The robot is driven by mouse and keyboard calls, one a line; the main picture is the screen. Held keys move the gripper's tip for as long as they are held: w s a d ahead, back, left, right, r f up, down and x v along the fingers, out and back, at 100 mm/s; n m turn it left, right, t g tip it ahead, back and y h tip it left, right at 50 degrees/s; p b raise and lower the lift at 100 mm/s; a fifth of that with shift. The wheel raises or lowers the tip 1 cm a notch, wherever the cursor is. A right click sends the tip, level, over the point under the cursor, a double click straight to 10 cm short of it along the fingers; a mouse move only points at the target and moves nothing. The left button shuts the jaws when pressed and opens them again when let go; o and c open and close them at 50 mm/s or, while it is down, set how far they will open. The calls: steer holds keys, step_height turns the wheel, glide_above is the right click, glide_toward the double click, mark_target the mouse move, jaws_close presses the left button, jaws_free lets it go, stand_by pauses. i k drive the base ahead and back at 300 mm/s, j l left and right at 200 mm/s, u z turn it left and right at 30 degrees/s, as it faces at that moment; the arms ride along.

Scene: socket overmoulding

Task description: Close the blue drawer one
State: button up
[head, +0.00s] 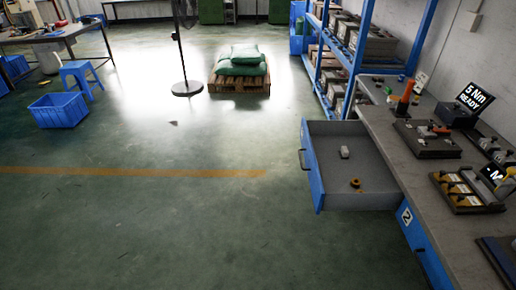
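A blue-fronted drawer (312,172) is pulled far out from the left side of the grey workbench (392,165). Its dark handle (302,160) is on the outer face, and I see no number on it from here. Inside lie a small whitish part (345,152) and a yellow-orange ring-like part (355,184), apart from each other. A second blue drawer front (423,246), labelled 2, is nearer me and looks flush with the bench. My gripper is not in view.
The bench top holds fixtures (426,139), a screen reading "5 Nm READY" (477,99) and an orange-handled tool (406,97). A blue shelf rack (361,35) stands behind. The green floor left of the drawer is clear; a pallet with sacks (240,85) lies far off.

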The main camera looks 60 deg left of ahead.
mark_target(330, 176)
steer(key=j+u, duration=0.65)
steer(key=u, duration=0.2)
steer(key=j+u, duration=0.45)
steer(key=i+j, duration=0.4)
steer(key=i+j+z, duration=0.1)
steer(key=i+j, duration=0.3)
steer(key=j, duration=0.25)
steer(key=i+j, duration=0.35)
steer(key=j, duration=0.15)
steer(key=i+z, duration=0.05)
